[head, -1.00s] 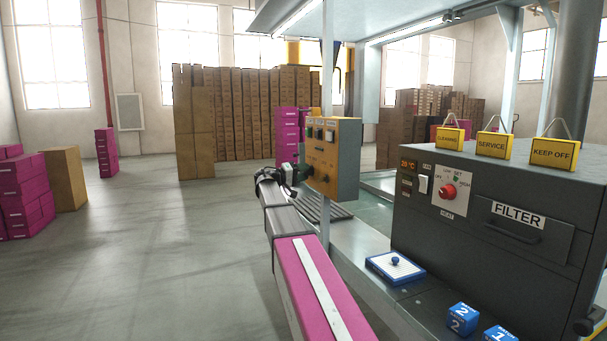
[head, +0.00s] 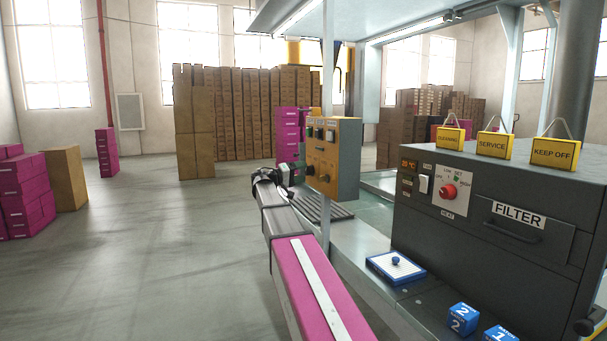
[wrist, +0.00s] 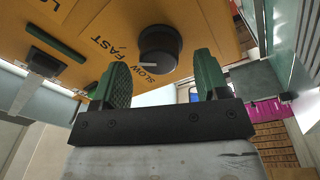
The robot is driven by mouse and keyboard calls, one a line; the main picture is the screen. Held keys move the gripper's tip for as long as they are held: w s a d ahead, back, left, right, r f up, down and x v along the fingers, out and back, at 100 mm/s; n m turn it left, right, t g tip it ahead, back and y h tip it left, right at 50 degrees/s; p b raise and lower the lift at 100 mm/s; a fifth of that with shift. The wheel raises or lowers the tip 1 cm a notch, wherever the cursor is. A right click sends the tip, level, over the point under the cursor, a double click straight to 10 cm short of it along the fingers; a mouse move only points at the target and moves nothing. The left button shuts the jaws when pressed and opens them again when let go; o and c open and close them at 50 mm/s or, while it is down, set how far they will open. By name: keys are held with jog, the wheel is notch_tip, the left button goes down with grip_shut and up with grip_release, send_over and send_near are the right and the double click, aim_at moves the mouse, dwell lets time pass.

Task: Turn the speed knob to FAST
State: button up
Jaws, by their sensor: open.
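The speed knob (wrist: 159,50) is a round black knob on the orange panel (wrist: 205,22) in the wrist view. Its white pointer points left, close to the word SLOW; FAST is printed further up and left. My gripper (wrist: 164,65) is open, with one green finger on each side of the knob in the picture. Gaps show between the knob and both fingers, and I see no contact. In the head view my gripper (head: 299,172) is at the left side of the orange control box (head: 347,158). The knob is too small to make out surely there.
A dark green button or plate (wrist: 55,45) sits left on the panel. A grey machine (head: 500,260) with a red dial (head: 448,191) stands at right. A blue-rimmed tray (head: 396,267) and blue numbered cubes (head: 463,318) lie in front of it.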

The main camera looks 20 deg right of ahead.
jog(key=a, duration=0.9)
jog(key=shift+s+a+f, duration=0.15)
jog(key=shift+s+f, duration=0.2)
jog(key=shift+f, duration=0.1)
jog(key=shift+f, duration=0.1)
